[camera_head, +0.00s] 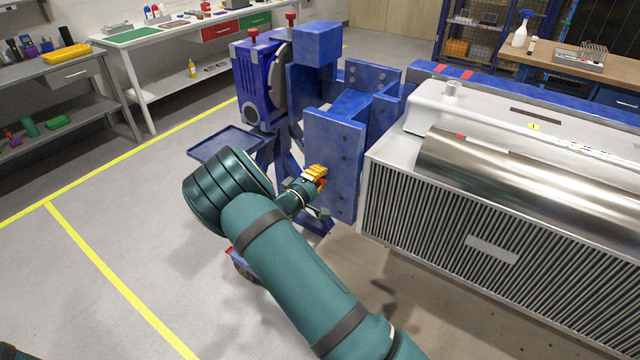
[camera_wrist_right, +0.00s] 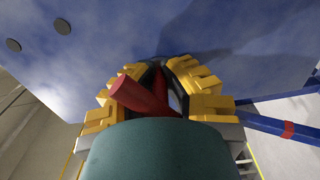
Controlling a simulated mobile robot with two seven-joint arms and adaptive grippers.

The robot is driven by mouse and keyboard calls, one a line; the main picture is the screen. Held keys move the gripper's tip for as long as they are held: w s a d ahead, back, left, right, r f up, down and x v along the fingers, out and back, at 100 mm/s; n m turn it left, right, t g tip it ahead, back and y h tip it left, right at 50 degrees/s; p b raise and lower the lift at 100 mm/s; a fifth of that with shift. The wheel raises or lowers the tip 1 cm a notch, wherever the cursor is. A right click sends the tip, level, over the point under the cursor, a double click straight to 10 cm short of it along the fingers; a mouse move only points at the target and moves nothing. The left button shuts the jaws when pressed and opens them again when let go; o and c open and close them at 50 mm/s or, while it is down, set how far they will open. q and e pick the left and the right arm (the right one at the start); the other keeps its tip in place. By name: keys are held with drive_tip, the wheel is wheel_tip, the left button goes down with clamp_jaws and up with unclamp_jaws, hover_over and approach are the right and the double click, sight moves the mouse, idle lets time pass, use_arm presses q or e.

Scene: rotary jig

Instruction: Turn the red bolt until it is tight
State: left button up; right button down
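The red bolt (camera_wrist_right: 140,95) shows in the right wrist view as a red bar between the yellow fingers, against a blue plate. In the head view only a small bit of red (camera_head: 322,183) shows at the fingertips. My right gripper (camera_head: 317,174) is at the front face of the blue jig (camera_head: 334,150). In the wrist view the fingers of the right gripper (camera_wrist_right: 158,70) stand on both sides of the bolt. A dark gap shows by the right finger, so I cannot tell whether they grip it. My left gripper is out of view.
A large grey metal housing with a finned side (camera_head: 470,245) stands close to the right of the jig. A blue tray (camera_head: 222,142) sticks out at the jig's left. Workbenches (camera_head: 150,42) line the back left. The floor at left is clear.

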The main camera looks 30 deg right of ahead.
drive_tip(key=m+b, duration=0.2)
drive_tip(key=shift+f+m, duration=0.2)
drive_tip(key=shift+m, duration=0.2)
drive_tip(key=shift+r+m+b, duration=0.1)
drive_tip(key=shift+m+b, duration=1.1)
drive_tip(key=c, duration=1)
unclamp_jaws()
drive_tip(key=shift+r, duration=0.1)
drive_tip(key=v, duration=1.2)
